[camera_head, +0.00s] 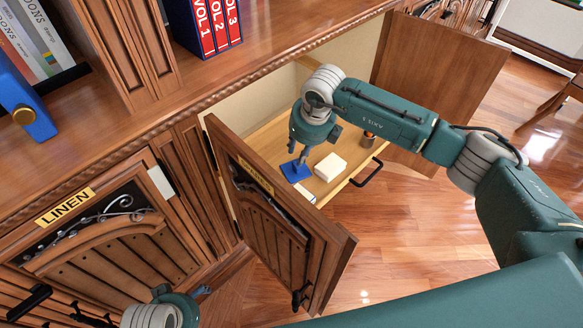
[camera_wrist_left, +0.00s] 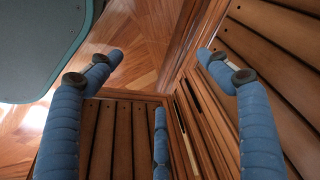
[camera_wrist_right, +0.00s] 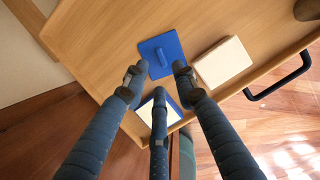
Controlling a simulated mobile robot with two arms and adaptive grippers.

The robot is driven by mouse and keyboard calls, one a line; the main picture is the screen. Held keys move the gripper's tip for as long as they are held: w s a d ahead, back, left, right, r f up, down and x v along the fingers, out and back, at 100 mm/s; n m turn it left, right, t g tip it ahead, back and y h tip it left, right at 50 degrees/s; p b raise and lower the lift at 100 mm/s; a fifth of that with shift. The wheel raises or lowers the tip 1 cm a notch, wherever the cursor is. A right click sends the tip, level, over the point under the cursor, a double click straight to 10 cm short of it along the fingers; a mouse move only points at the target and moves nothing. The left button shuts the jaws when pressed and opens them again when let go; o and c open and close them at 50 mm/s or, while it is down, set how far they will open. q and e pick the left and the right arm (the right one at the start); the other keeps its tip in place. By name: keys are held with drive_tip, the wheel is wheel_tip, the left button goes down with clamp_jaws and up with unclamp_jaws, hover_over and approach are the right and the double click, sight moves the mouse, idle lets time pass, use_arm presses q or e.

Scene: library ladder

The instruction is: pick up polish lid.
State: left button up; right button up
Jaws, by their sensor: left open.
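The polish lid seems to be the flat blue square (camera_head: 296,172) with a raised grip bar, lying on the pull-out wooden tray in the cabinet; it also shows in the right wrist view (camera_wrist_right: 174,46). My right gripper (camera_head: 299,156) is just above it, pointing down. In the right wrist view my right gripper (camera_wrist_right: 159,70) has its fingers apart, near the lid's near edge, with nothing between them. A white-topped box with blue edges (camera_wrist_right: 146,112) sits nearer, partly hidden by a finger. My left gripper (camera_wrist_left: 160,60) is open and empty by slatted wood panels.
A cream block (camera_head: 330,166) lies right of the lid. A dark object with an orange part (camera_head: 368,138) stands farther back on the tray (camera_wrist_right: 110,30). Open doors stand left (camera_head: 283,222) and right (camera_head: 440,80) of the tray. A black handle (camera_head: 367,174) is on its front.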

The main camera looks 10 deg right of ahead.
sight(295, 165)
drive_tip(key=b+x, duration=0.1)
drive_tip(key=x, duration=0.6)
drive_tip(key=shift+a+f, duration=0.1)
drive_tip(key=shift+a, duration=0.05)
drive_tip(key=shift+f, duration=0.25)
use_arm(q)
drive_tip(key=v, duration=0.5)
drive_tip(key=shift+w+r, duration=0.3)
drive_tip(key=shift+r, duration=0.15)
use_arm(e)
drive_tip(key=shift+c, duration=0.5)
clamp_jaws()
